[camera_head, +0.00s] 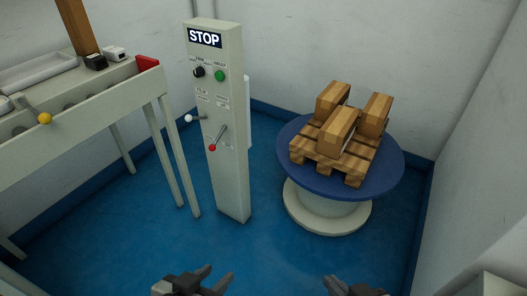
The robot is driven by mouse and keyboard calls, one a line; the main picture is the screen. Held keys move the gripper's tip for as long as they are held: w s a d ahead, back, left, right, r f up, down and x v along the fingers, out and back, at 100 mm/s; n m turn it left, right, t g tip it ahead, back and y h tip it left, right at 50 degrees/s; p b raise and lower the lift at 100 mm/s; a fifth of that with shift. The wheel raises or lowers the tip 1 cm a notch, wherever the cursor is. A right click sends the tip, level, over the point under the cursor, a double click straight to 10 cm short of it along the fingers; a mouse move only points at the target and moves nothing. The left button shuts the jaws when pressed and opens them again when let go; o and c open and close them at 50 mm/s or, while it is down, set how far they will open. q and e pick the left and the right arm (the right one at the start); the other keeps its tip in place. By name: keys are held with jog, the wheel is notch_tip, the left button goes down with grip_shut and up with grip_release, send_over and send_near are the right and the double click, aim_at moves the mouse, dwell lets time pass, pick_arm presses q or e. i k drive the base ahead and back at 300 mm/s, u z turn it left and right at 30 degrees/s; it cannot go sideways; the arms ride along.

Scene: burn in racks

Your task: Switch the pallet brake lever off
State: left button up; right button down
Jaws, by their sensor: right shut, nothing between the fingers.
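A grey control pillar (228,175) with a STOP sign stands in the middle. It carries a red-knobbed lever (214,143) with the knob low and left, and a white-knobbed lever (191,118) sticking out to the left. Their small labels are too small to read, so I cannot tell which one is the pallet brake. A wooden pallet (355,168) with wooden blocks sits on a blue round turntable (388,166). My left gripper (219,273) is open and empty at the bottom edge. My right gripper (331,280) is shut and empty, partly cut off. Both are apart from the pillar.
A black knob (198,72) and a green button (220,76) sit higher on the pillar. A bench (85,120) at left has a yellow-knobbed lever (44,118). Walls close in behind and right. The blue floor (255,250) before the pillar is clear.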

aim_at(212, 147)
jog(key=z, duration=0.05)
jog(key=i, duration=1.05)
jog(key=u, duration=1.45)
